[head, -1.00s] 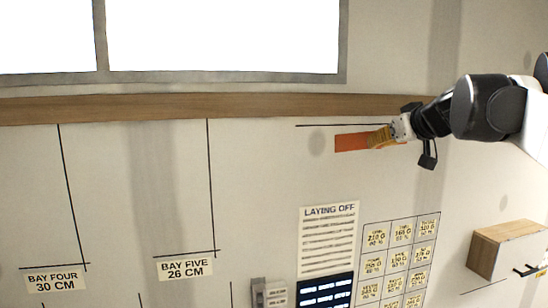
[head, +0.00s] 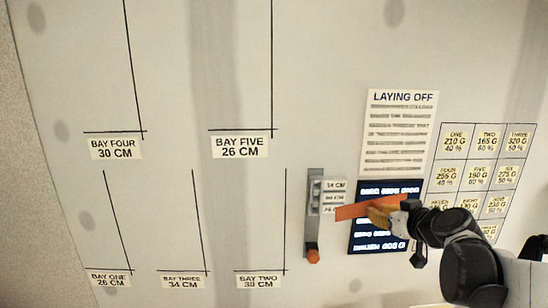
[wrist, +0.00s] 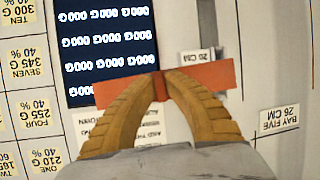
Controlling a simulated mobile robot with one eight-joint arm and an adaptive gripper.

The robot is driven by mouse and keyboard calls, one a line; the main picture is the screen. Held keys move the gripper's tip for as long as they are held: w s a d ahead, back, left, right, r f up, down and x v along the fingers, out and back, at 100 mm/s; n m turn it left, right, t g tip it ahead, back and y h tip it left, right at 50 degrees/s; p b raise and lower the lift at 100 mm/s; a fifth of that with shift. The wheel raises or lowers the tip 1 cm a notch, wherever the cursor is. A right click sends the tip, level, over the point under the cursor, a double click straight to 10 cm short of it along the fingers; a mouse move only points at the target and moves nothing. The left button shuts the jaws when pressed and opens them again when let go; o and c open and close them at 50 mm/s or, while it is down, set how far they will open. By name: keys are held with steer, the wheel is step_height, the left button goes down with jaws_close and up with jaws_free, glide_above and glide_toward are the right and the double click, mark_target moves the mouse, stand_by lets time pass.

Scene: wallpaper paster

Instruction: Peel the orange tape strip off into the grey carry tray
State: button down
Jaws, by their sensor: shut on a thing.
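The orange tape strip (head: 352,212) is a flat orange-red band. My gripper (head: 374,210) is shut on it, with the strip sticking out to the left of the tan fingers. In the wrist view, the strip (wrist: 212,76) runs crosswise between the two ribbed fingertips of my gripper (wrist: 160,84) and extends out on both sides. In the head view the strip overlaps the left edge of the dark display; its distance from the wall is hard to tell. The grey carry tray is not in either view.
A dark display (head: 372,244) and a grey panel with an orange knob (head: 314,215) are behind and beside the strip. A LAYING OFF notice (head: 400,132) and a grid of labels (head: 487,165) are on the wall. Marked bays (head: 160,215) fill the left.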

steer(key=s+a+f+b, duration=0.2)
steer(key=f+b, duration=0.1)
steer(key=f, duration=0.4)
steer(key=s+a+f+b, duration=0.3)
steer(key=f, duration=0.4)
steer(key=s+a+f+n+y+b, duration=0.1)
steer(key=s+a+f+b, duration=0.2)
steer(key=f, duration=0.4)
steer(key=shift+f+b, duration=0.15)
steer(key=shift+b, duration=0.15)
steer(key=shift+a, duration=0.1)
